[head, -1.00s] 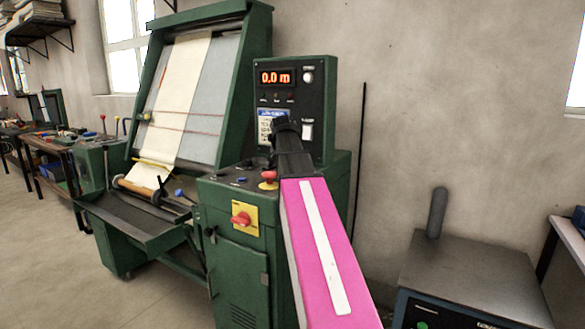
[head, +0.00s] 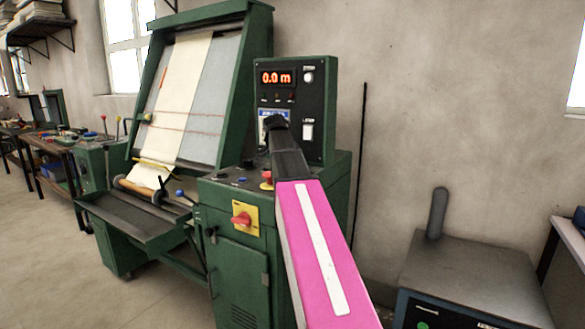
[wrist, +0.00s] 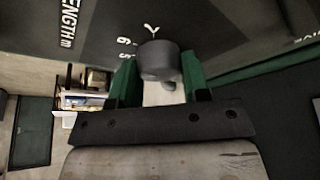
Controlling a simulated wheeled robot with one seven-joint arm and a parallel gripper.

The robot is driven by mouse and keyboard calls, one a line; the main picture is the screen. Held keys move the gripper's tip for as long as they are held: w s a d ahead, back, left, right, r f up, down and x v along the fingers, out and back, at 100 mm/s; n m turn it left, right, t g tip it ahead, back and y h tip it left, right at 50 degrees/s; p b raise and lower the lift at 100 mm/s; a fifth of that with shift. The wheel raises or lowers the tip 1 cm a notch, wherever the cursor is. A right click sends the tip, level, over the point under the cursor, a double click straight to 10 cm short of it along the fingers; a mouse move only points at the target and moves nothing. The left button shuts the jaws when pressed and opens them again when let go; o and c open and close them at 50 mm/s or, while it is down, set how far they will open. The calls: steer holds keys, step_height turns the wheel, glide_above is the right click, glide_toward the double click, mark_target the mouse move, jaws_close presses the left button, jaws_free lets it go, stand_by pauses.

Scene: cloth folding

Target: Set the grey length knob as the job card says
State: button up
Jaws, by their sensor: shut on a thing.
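The grey length knob (wrist: 158,62) is in the upper middle of the wrist view, on a dark panel with the white letters "ENGTH m" (wrist: 68,22) and the figures 6 and 5 beside it. My gripper (wrist: 160,85) is shut on the knob, one finger on either side. In the head view my gripper (head: 276,124) reaches the control box and hides the knob. A card with a blue top (head: 268,113), perhaps the job card, is partly behind my gripper. Its writing is too small to read.
The red display (head: 276,78) reads 0.0 m. A white switch (head: 308,131) is right of my gripper. A red button (head: 267,178) and a red rotary switch on yellow (head: 242,218) are below. The green cloth frame (head: 190,100) stands left. A grey bench (head: 470,270) stands right.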

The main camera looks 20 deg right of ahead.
stand_by(0.4)
steer(key=o, duration=0.9)
steer(key=shift+r, duration=0.1)
steer(key=v, duration=1)
steer(key=shift+r, duration=0.25)
steer(key=shift+a, duration=0.1)
